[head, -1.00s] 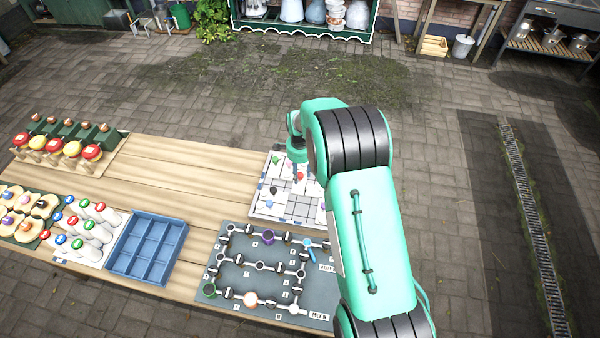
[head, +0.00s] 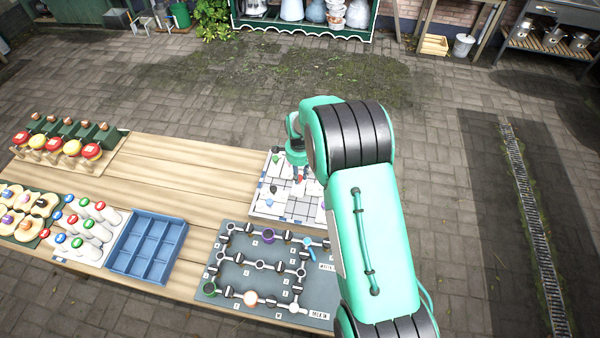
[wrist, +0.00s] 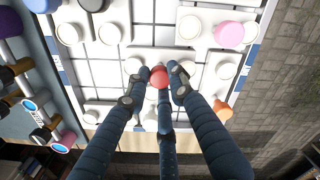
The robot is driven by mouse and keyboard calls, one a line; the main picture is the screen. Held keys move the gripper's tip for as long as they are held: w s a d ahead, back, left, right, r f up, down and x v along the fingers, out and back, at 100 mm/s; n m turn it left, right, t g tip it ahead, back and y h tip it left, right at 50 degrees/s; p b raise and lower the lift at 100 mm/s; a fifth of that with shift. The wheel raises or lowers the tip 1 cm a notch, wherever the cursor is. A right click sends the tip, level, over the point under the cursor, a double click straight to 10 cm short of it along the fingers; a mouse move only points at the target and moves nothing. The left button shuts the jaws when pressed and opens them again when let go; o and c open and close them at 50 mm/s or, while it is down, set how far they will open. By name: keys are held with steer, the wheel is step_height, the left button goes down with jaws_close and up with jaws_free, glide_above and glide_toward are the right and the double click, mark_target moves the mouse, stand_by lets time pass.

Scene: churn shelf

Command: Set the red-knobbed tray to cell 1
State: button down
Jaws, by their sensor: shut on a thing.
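The red knob (wrist: 159,77) of the tray is between my fingertips in the wrist view, and my gripper (wrist: 160,73) is shut on it. The white tray under the knob is partly hidden by my fingers. The tray is over the white gridded board (wrist: 138,42); I cannot tell whether it touches the board. In the head view, the board (head: 266,208) lies at the right end of the wooden table, partly covered by my arm. Cell numbers are not readable.
Other white trays on the board carry a pink knob (wrist: 229,36), an orange knob (wrist: 222,110) and a black knob (wrist: 93,4). A grey pipe panel (head: 235,270) lies in front of the board. An empty blue divided box (head: 178,240) stands left. Bare table (head: 190,170) lies left of the board.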

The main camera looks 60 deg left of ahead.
steer(key=shift+s+d+b, duration=0.7)
steer(key=shift+s+d, duration=3.05)
steer(key=c, duration=1.5)
jaws_free()
steer(key=shift+s, duration=0.1)
steer(key=shift+r, duration=0.1)
steer(key=shift+r, duration=0.15)
step_height(320, 180, up, 11)
steer(key=shift+r, duration=0.2)
